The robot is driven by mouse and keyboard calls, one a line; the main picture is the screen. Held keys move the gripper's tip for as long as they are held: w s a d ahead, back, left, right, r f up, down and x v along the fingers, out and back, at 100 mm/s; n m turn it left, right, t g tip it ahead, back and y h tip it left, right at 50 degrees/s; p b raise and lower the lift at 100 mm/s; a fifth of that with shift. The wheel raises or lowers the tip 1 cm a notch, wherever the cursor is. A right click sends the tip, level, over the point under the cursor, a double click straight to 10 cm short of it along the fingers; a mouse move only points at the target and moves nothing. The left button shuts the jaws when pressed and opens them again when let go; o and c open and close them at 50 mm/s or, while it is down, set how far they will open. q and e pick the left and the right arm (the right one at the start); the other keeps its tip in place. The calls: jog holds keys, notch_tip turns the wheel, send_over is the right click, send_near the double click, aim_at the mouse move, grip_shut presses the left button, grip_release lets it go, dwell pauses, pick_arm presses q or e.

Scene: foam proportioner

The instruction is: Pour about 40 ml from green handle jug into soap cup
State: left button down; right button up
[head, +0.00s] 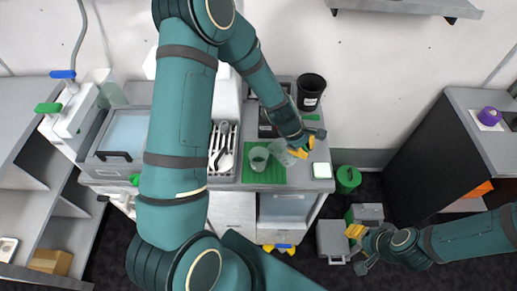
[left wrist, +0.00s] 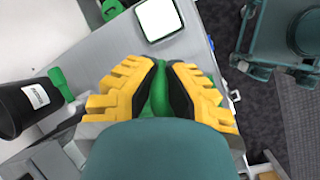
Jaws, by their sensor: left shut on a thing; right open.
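My left gripper (head: 301,149) is shut on the green handle (left wrist: 160,90) of the jug, which shows between the yellow fingers in the left wrist view. The jug's clear body (head: 282,154) sticks out to the left of the fingers in the head view and seems tilted toward a clear cup. That cup, which looks like the soap cup (head: 258,158), stands on a green mat (head: 265,176), just left of the jug. I cannot make out the liquid level in either. My right gripper (head: 357,239) is open and empty, low over the floor at the right.
A black cup with a white label (head: 311,92) stands at the back of the counter. A white square pad (head: 322,170) lies at its right end. A utensil tray (head: 222,150) is left of the mat. A green bin (head: 348,178) and grey case (head: 332,240) are on the floor.

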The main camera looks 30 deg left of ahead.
pick_arm(q)
jog(key=shift+d+f+p, duration=0.25)
jog(key=shift+f+p, duration=0.1)
jog(key=shift+w+f+y, duration=0.15)
jog(key=shift+f+y, duration=0.15)
jog(key=shift+f, duration=0.15)
jog(key=shift+w+d+f+g+y+b, duration=0.15)
jog(key=shift+d+f+g+y+b, duration=0.15)
jog(key=shift+f, duration=0.3)
jog(key=shift+w+d+f+g+y, duration=0.25)
jog(key=shift+f+g+y, duration=0.1)
jog(key=shift+f+y, duration=0.25)
jog(key=shift+w+d+f+g+y, duration=0.2)
jog(key=shift+f+g+y, duration=0.1)
jog(key=shift+f+y, duration=0.35)
jog(key=shift+w+d+f+g+y, duration=0.15)
jog(key=shift+d+f+g+y, duration=0.2)
jog(key=shift+f, duration=0.4)
jog(key=shift+a, duration=0.1)
